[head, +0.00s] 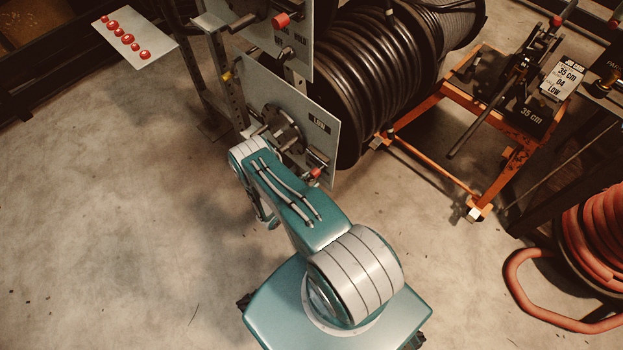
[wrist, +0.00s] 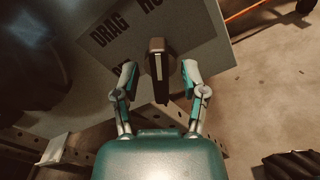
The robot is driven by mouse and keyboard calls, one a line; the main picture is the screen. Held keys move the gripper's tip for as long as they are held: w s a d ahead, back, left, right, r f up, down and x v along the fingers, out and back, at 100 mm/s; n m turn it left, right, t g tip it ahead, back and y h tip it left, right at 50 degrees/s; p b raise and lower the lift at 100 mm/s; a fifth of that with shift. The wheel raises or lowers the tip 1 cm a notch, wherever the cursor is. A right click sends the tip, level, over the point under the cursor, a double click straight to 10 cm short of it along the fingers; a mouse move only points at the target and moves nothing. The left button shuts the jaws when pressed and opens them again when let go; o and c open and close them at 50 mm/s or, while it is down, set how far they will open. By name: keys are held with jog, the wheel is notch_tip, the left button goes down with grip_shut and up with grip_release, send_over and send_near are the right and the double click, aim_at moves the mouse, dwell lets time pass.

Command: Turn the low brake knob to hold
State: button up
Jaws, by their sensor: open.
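The low brake knob (wrist: 158,88) is a dark bar-shaped knob with a pale line, in the middle of the wrist view. It runs roughly up and down in that view. My gripper (wrist: 160,68) is open, with one finger on each side of the knob and a visible gap at both sides. The grey panel (wrist: 205,48) behind it carries a "DRAG" label (wrist: 112,30) to the upper left and a cut-off "HO" label (wrist: 158,6) above. Another label is mostly hidden. In the head view the low panel (head: 327,150) stands beyond my arm, which hides the knob there.
A round hub (head: 283,127) and a red-tipped handle (head: 315,172) stick out from the low panel. An upper panel (head: 303,62) stands above it. A black hose reel (head: 360,85) is behind. An orange cart (head: 440,180) stands right. Floor at left is clear.

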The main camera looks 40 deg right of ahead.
jog(key=a, duration=1.1)
jog(key=shift+s, duration=0.4)
jog(key=shift+a+f, duration=0.1)
jog(key=w+a+r+m+g+y, duration=0.25)
jog(key=w+r+m+y, duration=0.2)
jog(key=r, duration=1.25)
jog(key=w+a+r+m+g+y, duration=0.1)
jog(key=w+r+m+g+y, duration=0.3)
jog(key=r, duration=1.3)
jog(key=s+a+r+m+t+y, duration=0.1)
jog(key=s+a+r+t+y, duration=0.1)
jog(key=s+r, duration=0.5)
jog(key=s+a+r+m+t+y, duration=0.2)
jog(key=s+a+r+t+y, duration=0.1)
jog(key=s+r, duration=0.4)
jog(key=s+a+r+m+t+y, duration=0.1)
jog(key=s+a+r+t+y, duration=0.2)
jog(key=s+r+t, duration=0.3)
notch_tip(320, 180, up, 5)
jog(key=shift+s+a+r+y, duration=0.1)
jog(key=shift+s+a+y, duration=0.1)
jog(key=shift+s+y, duration=0.5)
